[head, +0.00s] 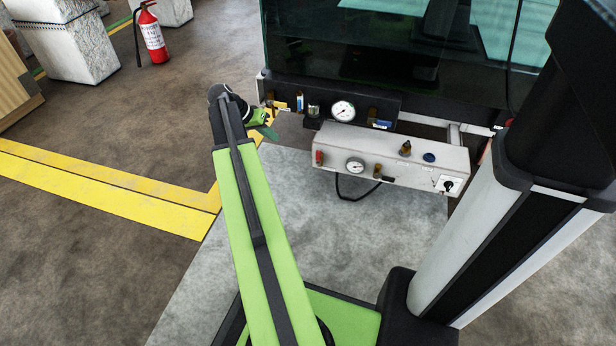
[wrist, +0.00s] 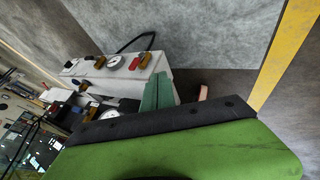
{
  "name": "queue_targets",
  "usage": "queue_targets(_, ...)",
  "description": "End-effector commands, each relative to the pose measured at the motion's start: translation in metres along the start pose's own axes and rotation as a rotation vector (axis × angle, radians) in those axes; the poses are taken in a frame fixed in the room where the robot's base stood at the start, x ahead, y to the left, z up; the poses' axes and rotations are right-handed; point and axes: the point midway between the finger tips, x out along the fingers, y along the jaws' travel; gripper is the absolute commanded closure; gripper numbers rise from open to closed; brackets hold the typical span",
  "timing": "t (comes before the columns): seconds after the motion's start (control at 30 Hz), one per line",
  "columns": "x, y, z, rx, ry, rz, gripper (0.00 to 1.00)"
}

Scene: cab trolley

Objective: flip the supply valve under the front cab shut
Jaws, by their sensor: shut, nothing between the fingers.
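Under the dark-glassed cab (head: 390,50), a black panel (head: 395,105) carries a white gauge (head: 343,110), a brass fitting with a blue tag (head: 381,124) and a yellow-and-brass valve (head: 276,104) at its left end. A white box (head: 430,155) below carries another gauge, brass fittings, a red knob and a black dial. I cannot tell which fitting is the supply valve. My gripper (head: 266,124) is shut and empty, close by the panel's left end; contact cannot be told. In the wrist view its green fingers (wrist: 158,92) lie in front of the white box (wrist: 125,85).
A black hose (head: 358,194) loops below the white box. A red fire extinguisher (head: 151,35) stands at the far left beside wrapped pale blocks (head: 75,40). Yellow floor lines (head: 110,190) cross the left.

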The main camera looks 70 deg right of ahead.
Motion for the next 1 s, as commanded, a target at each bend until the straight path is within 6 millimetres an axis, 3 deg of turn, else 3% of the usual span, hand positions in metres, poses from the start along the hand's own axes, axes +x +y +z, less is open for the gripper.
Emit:
queue_targets(0.03,0.025,0.002,-0.002,0.029,0.000,0.017,1.00)
queue_targets(0.1,0.036,0.010,-0.007,0.059,0.002,0.034,1.00)
queue_targets(0.57,0.043,0.017,-0.011,0.073,0.003,0.043,1.00)
queue_targets(1.0,0.136,0.017,-0.008,0.074,0.002,0.043,1.00)
